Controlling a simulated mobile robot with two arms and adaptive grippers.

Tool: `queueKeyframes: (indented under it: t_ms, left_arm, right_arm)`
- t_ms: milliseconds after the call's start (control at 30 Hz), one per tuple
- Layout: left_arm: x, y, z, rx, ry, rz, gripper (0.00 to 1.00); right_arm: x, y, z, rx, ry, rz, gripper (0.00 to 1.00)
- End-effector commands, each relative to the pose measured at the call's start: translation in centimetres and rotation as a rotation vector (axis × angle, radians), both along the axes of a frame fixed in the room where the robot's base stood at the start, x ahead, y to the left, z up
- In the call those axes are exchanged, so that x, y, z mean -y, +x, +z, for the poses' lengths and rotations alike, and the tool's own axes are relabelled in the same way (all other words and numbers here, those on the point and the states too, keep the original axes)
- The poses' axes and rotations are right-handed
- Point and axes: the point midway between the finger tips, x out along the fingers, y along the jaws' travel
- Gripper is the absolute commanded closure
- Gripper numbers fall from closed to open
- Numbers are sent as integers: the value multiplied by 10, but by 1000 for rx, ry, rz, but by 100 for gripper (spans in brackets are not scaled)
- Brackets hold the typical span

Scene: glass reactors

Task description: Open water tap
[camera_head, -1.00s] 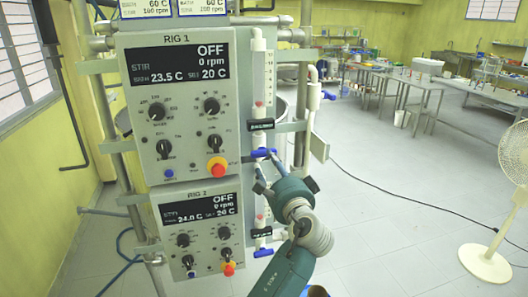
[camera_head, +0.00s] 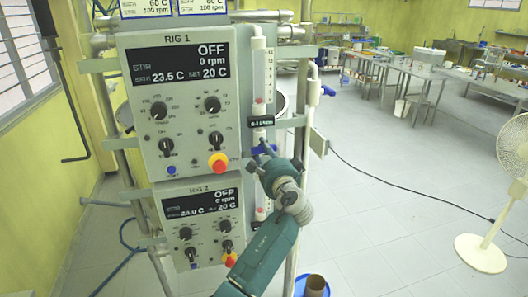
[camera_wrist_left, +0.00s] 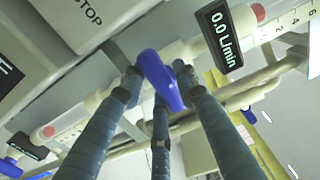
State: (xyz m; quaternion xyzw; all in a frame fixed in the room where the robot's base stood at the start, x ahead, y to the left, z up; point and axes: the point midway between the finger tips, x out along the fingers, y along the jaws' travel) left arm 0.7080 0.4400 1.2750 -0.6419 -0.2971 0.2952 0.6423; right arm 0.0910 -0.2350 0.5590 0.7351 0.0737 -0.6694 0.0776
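The upper water tap has a blue handle (camera_head: 264,149) on the vertical white tube to the right of the RIG 1 panel. In the left wrist view, the blue handle (camera_wrist_left: 162,82) lies crosswise to its pipe. My left gripper (camera_head: 270,158) is at this handle, partly covering it in the head view. In the left wrist view, its three fingers (camera_wrist_left: 160,90) stand apart around the handle, with the right one very close to it or touching. The flow display (camera_wrist_left: 220,36) above it reads 0.0 L/min. My right gripper is not in view.
The RIG 1 panel (camera_head: 180,132) and RIG 2 panel (camera_head: 180,213) stand close left of the gripper. A lower blue handle (camera_wrist_left: 10,168) shows in the left wrist view. A blue bucket (camera_head: 311,284) is on the floor. A white fan (camera_head: 482,250) stands far right.

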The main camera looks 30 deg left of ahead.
Motion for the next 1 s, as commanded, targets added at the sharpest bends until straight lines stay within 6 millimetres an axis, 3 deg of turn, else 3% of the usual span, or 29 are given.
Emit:
queueKeyframes:
  t_ms: [267,467,1000]
  left_arm:
    - [1,0,-4,5,-11,0,96]
    - [1,0,-8,56,-56,1,96]
    - [4,3,-12,406,-359,-1,96]
  right_arm:
    - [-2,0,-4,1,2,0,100]
    - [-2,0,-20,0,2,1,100]
    - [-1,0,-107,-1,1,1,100]
